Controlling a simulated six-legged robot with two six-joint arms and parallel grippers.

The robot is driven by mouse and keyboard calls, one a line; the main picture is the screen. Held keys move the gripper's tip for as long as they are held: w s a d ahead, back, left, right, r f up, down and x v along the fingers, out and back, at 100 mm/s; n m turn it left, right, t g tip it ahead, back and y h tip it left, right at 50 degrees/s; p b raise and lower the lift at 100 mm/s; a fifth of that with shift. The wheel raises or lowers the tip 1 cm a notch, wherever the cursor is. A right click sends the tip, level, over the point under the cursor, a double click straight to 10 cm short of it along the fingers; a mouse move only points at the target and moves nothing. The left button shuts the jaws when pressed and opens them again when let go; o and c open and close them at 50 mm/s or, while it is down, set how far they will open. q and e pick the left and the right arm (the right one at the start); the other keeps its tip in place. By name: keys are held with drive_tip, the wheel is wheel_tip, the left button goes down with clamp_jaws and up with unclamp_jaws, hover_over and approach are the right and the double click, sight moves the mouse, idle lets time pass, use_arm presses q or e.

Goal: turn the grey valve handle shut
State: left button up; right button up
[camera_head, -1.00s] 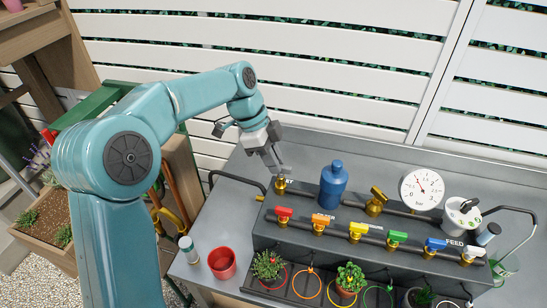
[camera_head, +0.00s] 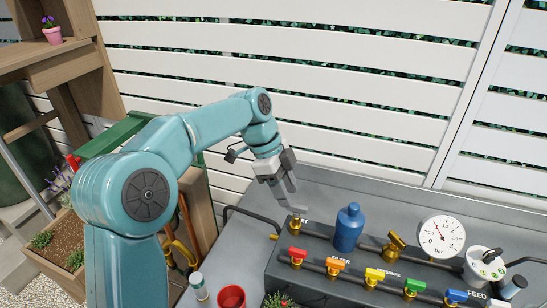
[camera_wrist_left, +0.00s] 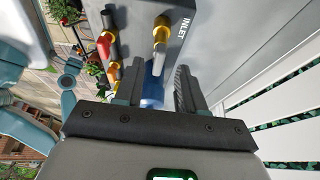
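The grey valve handle (camera_wrist_left: 154,64) sits on a brass valve (camera_wrist_left: 161,32) beside the INLET lettering, in the left wrist view. My left gripper (camera_head: 298,208) is right at this valve, pointing down. In the left wrist view its two fingers (camera_wrist_left: 157,83) are wide apart, with the grey handle's end between them in the picture. I cannot tell whether they touch it. My right gripper is in neither view.
A blue bottle (camera_head: 348,228) stands close right of the inlet valve. Further right are a brass valve (camera_head: 395,245) and a pressure gauge (camera_head: 441,236). Coloured valves, such as a red one (camera_head: 297,254), line the front pipe. A red pot (camera_head: 231,297) stands at lower left.

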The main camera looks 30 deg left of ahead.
use_arm(q)
drive_tip(key=p+v, duration=0.2)
drive_tip(key=v, duration=1.1)
drive_tip(key=shift+p, duration=0.3)
drive_tip(key=shift+s+a, duration=0.1)
drive_tip(key=shift+s, duration=0.05)
